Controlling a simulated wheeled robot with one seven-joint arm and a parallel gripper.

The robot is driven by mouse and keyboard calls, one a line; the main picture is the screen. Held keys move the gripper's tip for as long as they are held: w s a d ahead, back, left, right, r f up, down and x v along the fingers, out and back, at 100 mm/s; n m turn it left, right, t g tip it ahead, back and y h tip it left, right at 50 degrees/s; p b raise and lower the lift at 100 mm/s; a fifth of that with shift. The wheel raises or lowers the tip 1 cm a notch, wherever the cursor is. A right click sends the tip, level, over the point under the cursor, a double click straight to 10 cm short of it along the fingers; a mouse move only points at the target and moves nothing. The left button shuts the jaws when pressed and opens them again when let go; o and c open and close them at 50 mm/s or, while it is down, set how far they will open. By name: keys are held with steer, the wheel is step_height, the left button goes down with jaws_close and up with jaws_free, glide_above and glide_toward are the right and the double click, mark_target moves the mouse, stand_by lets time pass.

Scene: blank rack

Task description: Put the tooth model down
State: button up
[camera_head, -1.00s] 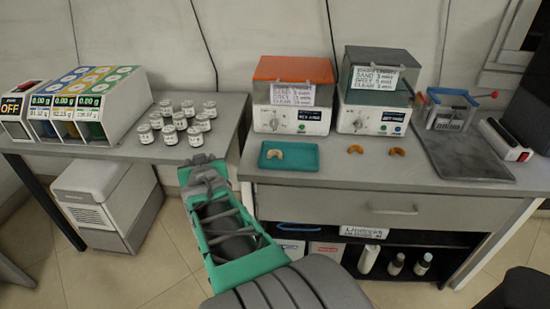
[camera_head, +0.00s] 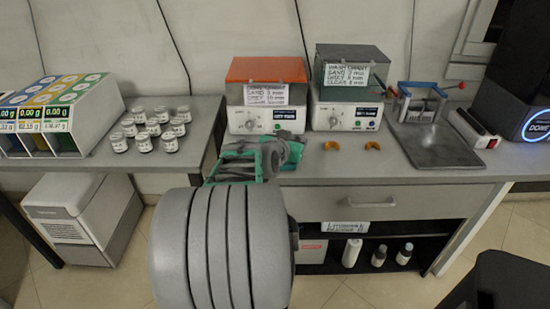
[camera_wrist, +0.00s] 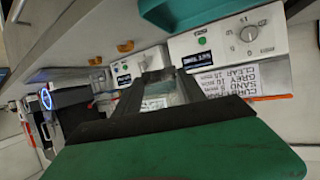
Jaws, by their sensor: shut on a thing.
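My gripper (camera_wrist: 158,78) shows in the wrist view as two dark fingers close together beyond a green body. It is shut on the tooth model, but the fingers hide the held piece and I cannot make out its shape. In the head view my arm reaches over the left end of the bench and hides the fingertips. A teal tray (camera_head: 295,155) is mostly behind my arm; it also shows at the top of the wrist view (camera_wrist: 190,10). Two orange arch-shaped models, one left (camera_head: 331,145) and one right (camera_head: 373,146), lie on the bench right of the tray.
The orange-lidded washer (camera_head: 265,95) and grey-lidded washer (camera_head: 346,90) stand behind. A grey metal plate (camera_head: 435,147) holds a rack at right. Several jars (camera_head: 150,128) stand on the left table. Bare bench (camera_head: 345,170) lies in front of the orange models.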

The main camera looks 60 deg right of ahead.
steer(key=w+f, duration=0.2)
steer(key=w+d+f, duration=0.1)
steer(key=w+f, duration=0.1)
steer(key=w+d+f, duration=0.1)
steer(key=w+f, duration=0.1)
steer(key=shift+d+f+b, duration=0.15)
steer(key=shift+f+b, duration=0.2)
steer(key=shift+b, duration=0.05)
steer(key=shift+w+f+b, duration=0.1)
steer(key=shift+f+b, duration=0.25)
steer(key=shift+f, duration=1.35)
steer(key=o, duration=1)
steer(key=shift+o, duration=0.2)
steer(key=shift+r, duration=0.1)
